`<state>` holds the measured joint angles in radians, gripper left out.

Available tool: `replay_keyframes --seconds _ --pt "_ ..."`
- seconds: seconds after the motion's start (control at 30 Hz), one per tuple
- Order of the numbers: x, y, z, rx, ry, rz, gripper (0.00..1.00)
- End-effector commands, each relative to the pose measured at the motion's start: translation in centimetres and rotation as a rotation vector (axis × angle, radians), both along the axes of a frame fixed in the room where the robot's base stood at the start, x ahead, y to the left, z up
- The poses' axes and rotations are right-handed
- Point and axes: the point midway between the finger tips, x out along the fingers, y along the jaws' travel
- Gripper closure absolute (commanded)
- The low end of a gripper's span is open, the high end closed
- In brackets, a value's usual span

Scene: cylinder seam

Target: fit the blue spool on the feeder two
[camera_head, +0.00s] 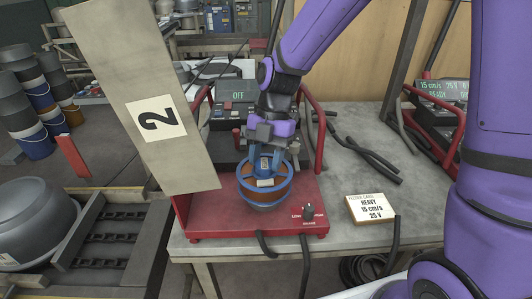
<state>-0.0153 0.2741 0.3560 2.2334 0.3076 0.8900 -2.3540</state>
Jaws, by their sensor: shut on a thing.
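The blue spool (265,194), a blue wire frame wound with copper-coloured wire, is at the front of a red feeder base (195,216). My gripper (264,150) is above it, pointing down, shut on the spool's top part. The spool looks roughly upright; I cannot tell whether it rests on the base or hangs just above it. A tilted panel marked 2 (190,170) stands at the left of this feeder. The feeder's display (238,96) behind my gripper reads OFF. Any spindle under the spool is hidden.
A card (371,208) reading HEAVY, 15 cm/s, 25 V lies on the grey table (345,160) to the right. A range knob (308,210) is on the base's front right. Dark cables lie behind the card. A second feeder (440,110) with a READY display stands far right.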

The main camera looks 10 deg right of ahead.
Motion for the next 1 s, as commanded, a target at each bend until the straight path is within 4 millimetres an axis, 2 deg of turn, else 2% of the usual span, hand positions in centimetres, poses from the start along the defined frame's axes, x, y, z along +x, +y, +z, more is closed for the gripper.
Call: replay_keyframes --seconds 0.5,1.0 --pt "0.0 0.0 -2.0 0.000 0.000 0.000 1.00" --pt "0.0 0.0 -2.5 0.000 -0.002 0.001 1.00"
